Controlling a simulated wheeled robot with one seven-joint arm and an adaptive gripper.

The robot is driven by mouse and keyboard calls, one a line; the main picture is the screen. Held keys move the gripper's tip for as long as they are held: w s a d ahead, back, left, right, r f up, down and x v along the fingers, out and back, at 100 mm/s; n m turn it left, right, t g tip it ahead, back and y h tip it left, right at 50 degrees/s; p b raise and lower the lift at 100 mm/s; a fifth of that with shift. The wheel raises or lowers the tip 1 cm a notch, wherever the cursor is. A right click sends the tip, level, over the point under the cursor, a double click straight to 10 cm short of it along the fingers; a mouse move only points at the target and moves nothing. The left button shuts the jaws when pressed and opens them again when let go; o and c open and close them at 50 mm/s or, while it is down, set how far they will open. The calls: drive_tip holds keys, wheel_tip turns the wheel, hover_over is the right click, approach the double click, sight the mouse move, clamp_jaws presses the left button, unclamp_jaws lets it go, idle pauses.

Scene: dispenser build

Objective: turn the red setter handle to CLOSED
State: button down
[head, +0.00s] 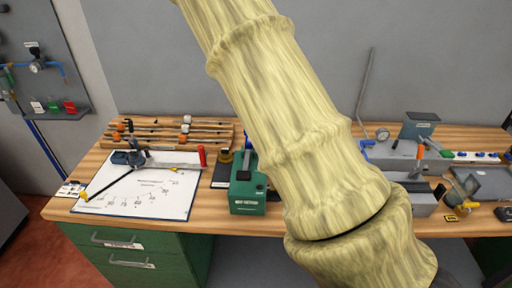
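An upright red handle (202,156) stands at the right end of a grey bar, over a white sheet (150,200) printed with a numbered scale. It looks like the setter handle, but no OPEN or CLOSED marking is legible. A dark pointer (108,184) with a yellow tip reaches across the sheet to its lower left. My arm crosses the middle of the head view, to the right of the red handle and apart from it in the picture. My gripper is out of view.
A green box (247,197) stands on the wooden bench right of the sheet. Racks with rods (165,134) lie behind it. An orange-handled device (420,152) and other equipment stand at the right. My arm hides the bench's middle. A valve panel (75,52) hangs at far left.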

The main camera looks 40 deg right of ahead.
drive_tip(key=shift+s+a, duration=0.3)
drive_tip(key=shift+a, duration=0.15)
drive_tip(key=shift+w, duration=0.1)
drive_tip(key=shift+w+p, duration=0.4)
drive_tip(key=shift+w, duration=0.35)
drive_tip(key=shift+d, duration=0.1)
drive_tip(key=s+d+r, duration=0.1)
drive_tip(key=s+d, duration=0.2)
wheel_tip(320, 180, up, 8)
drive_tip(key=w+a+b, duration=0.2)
drive_tip(key=b, duration=0.1)
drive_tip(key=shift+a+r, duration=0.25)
